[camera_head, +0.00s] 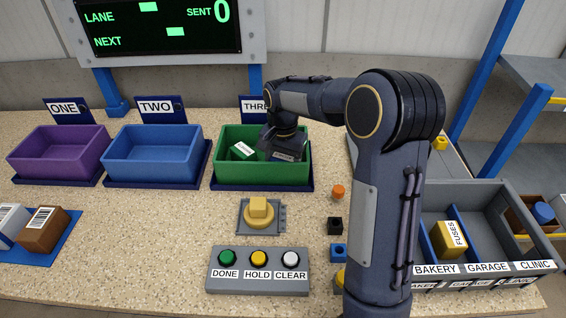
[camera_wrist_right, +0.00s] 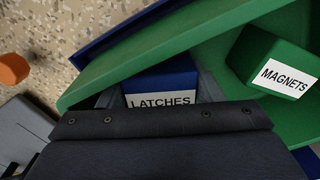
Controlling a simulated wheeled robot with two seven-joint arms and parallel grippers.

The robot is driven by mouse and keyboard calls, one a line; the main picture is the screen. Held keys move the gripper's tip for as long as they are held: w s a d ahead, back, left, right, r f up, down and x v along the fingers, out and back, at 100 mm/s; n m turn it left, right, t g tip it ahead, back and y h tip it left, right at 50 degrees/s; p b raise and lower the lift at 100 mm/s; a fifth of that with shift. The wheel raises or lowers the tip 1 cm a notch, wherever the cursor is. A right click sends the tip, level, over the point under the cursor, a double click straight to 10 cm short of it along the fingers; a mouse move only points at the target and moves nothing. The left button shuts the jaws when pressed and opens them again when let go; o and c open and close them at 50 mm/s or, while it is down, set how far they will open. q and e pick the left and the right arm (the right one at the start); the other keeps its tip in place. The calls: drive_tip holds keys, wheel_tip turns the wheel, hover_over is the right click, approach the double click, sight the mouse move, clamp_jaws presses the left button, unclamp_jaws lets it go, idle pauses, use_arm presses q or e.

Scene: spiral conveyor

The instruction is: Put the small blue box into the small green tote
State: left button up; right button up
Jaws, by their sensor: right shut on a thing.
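The small green tote (camera_head: 262,172) stands under the sign for lane three. A green box labelled MAGNETS (camera_wrist_right: 285,66) lies inside it, and it also shows in the head view (camera_head: 243,151). My right gripper (camera_head: 285,148) reaches down into the right part of the tote and is shut on the small blue box labelled LATCHES (camera_wrist_right: 160,80). The blue box is within the tote's walls, beside the green rim (camera_wrist_right: 82,92). The gripper body hides part of the box, and I cannot tell whether it touches the tote floor. My left gripper is not in view.
A blue tote (camera_head: 150,160) and a purple tote (camera_head: 58,155) stand left of the green one. In front are a yellow button (camera_head: 259,210) and a panel with three buttons (camera_head: 258,282). A grey divided tray (camera_head: 480,195) is at right. My right arm hides part of the table.

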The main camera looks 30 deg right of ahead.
sight(283, 159)
drive_tip(key=o, duration=0.7)
drive_tip(key=shift+r, duration=0.25)
wheel_tip(283, 159, up, 12)
drive_tip(key=p, duration=0.2)
drive_tip(key=s+a+f+n+t+y, duration=0.1)
drive_tip(key=s+a+f+n+t, duration=0.1)
drive_tip(key=s, duration=0.6)
drive_tip(key=s+a+f+n+t+y, duration=0.1)
drive_tip(key=s+a+n, duration=0.3)
drive_tip(key=s, duration=0.5)
drive_tip(key=s+a+f+n+t+y, duration=0.1)
drive_tip(key=s+a+f+n+t, duration=0.1)
drive_tip(key=s, duration=0.7)
drive_tip(key=shift+s+a+f+n+t+y, duration=0.1)
drive_tip(key=shift+a+f+n+t+y, duration=0.15)
drive_tip(key=shift+a, duration=0.35)
drive_tip(key=shift+a+f+n+t+y, duration=0.2)
drive_tip(key=shift+a+n, duration=0.15)
drive_tip(key=shift+a, duration=0.2)
